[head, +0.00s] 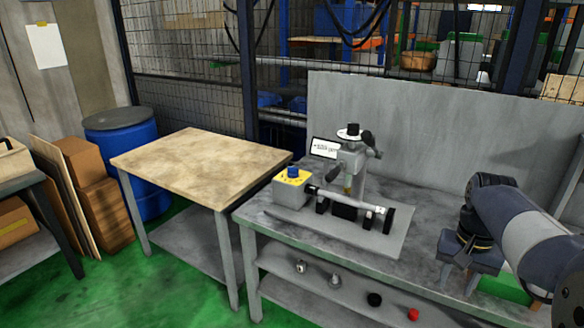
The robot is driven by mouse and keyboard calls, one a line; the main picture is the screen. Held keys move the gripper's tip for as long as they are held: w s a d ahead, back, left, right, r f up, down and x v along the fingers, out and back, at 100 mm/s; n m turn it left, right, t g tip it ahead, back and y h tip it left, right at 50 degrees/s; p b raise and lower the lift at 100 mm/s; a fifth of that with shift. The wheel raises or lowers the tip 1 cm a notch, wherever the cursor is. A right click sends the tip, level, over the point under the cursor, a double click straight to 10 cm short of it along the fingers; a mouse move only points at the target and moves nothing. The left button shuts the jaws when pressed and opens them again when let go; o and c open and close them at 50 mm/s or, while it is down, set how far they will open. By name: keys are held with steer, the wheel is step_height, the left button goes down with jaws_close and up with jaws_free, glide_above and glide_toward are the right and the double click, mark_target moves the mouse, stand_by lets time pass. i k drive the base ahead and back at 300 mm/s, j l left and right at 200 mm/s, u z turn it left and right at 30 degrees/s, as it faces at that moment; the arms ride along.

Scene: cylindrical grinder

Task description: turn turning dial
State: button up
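The cylindrical grinder (349,178) stands on a grey base plate on the metal bench in the head view. A round dial (349,133) with a white rim and dark centre sits on top of its upright column. A blue knob (293,171) sits on a yellow-topped grey box at the grinder's left end. I cannot tell which of these the task calls the turning dial. My gripper (459,279) points down over the bench's right part, well right of the grinder and apart from it. Its two fingers are spread and nothing shows between them.
A grey panel (420,130) stands behind the grinder. Dark handles (366,138) stick out near the dial. A wooden-topped table (200,160) at left is bare. Small parts, including a red one (413,314), lie on the bench's lower shelf. A green object is partly hidden behind my gripper.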

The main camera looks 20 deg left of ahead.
mark_target(293, 173)
steer(key=i+j+u, duration=0.2)
steer(key=u, duration=0.15)
steer(key=i+j+u, duration=0.15)
steer(key=u, duration=0.25)
steer(key=i+j+u, duration=0.1)
steer(key=i+u, duration=0.25)
steer(key=i+j+z, duration=0.25)
steer(key=i, duration=0.25)
steer(key=i+j+z, duration=0.2)
steer(key=i, duration=0.3)
steer(key=i+j+z, duration=0.25)
steer(key=i, duration=0.2)
